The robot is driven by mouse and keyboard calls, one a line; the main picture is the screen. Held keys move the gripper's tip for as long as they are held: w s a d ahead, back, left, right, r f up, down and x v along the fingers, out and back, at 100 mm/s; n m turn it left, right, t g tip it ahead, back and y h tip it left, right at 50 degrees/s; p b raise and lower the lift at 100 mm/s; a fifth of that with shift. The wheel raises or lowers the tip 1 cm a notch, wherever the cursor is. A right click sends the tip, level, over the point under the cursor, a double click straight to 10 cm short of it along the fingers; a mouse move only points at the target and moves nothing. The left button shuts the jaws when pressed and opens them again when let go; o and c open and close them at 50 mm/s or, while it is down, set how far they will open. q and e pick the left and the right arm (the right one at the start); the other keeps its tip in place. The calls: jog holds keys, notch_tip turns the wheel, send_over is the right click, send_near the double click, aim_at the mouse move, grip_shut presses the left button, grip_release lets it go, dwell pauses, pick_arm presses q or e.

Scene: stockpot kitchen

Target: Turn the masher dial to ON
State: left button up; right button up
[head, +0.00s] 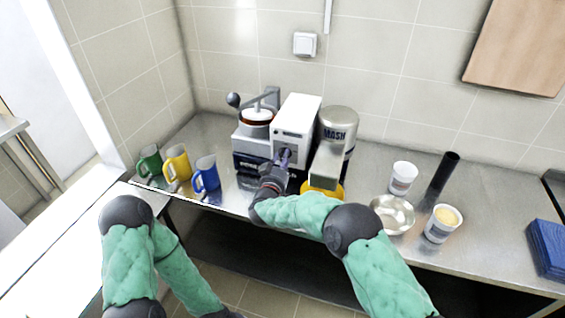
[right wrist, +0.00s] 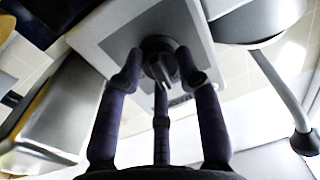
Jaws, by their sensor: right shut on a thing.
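The masher is a white box (head: 299,112) on the steel counter, with a grey cylinder marked MASH (head: 338,122) at its right. Its dark dial (right wrist: 158,62) is on the front face and shows between my fingers in the right wrist view. My right gripper (head: 284,160) is at the front of the white box, with its fingers around the dial, shut on it. The dial's markings are too small or hidden to read. My left arm comes in at the lower left; its gripper is not in view.
A press with a lever (head: 256,115) stands left of the white box. Green (head: 149,160), yellow (head: 177,163) and blue (head: 206,174) mugs stand at the left. A metal bowl (head: 393,214), white tubs (head: 403,177), a black cylinder (head: 444,172) and blue cloths (head: 545,248) are at the right.

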jog(key=shift+r+m+t+h+b, duration=0.1)
jog(key=shift+m+t+h+b, duration=0.3)
jog(key=shift+m+b, duration=5.4)
jog(key=shift+m+p, duration=0.55)
jog(key=shift+m, duration=0.15)
jog(key=o, duration=1.1)
jog(key=shift+o, duration=0.3)
jog(key=shift+d, duration=0.1)
